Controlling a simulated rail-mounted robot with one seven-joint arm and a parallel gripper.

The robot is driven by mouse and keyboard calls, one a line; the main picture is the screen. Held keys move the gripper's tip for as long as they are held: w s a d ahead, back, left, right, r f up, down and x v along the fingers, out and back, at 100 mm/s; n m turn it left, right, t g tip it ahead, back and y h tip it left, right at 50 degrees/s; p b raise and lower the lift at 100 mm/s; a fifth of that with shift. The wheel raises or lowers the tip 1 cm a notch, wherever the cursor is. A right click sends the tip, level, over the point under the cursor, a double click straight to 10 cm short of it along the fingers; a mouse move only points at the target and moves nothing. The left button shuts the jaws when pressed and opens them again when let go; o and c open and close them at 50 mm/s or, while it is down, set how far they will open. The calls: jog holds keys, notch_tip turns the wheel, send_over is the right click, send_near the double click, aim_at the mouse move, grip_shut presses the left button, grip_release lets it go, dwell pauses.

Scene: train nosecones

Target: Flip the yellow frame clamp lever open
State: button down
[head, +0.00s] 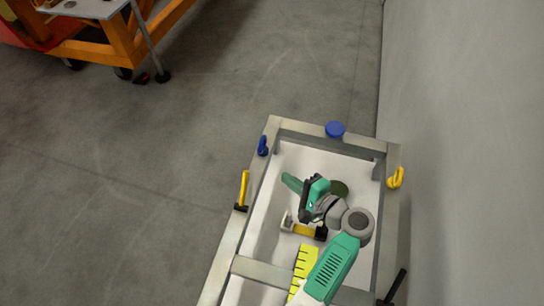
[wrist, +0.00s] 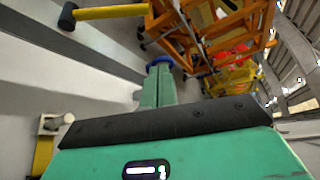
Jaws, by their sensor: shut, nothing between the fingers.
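A yellow lever (head: 244,187) with a black end sits on the left rail of the metal frame (head: 232,235). It lies roughly along the rail. Another yellow clamp part (head: 396,178) is on the right rail. I cannot tell from its shape whether it is open. My gripper (head: 287,179) is over the frame's white interior, to the right of the left lever and apart from it. Its green fingers (wrist: 160,68) are together and empty.
A blue clamp (head: 262,146) is on the left rail and a blue round part (head: 335,129) on the far rail. A yellow and black piece (head: 302,230) and a yellow toothed strip (head: 303,262) are inside the frame. An orange cart (head: 120,45) stands far left. A wall is right.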

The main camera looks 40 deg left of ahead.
aim_at(243, 191)
jog(key=shift+s+f, duration=0.2)
jog(key=shift+f, duration=0.05)
jog(key=x, duration=1)
jog(key=shift+s+d+r+p, duration=0.1)
jog(key=shift+s+r+p, duration=0.2)
jog(key=shift+s+p, duration=0.3)
jog(key=shift+s+d+r+p, duration=0.1)
jog(key=shift+s+r+p, duration=0.25)
jog(key=shift+s, duration=0.3)
jog(key=shift+s+r+p, duration=0.3)
jog(key=shift+s+p, duration=0.2)
jog(key=shift+s, duration=0.15)
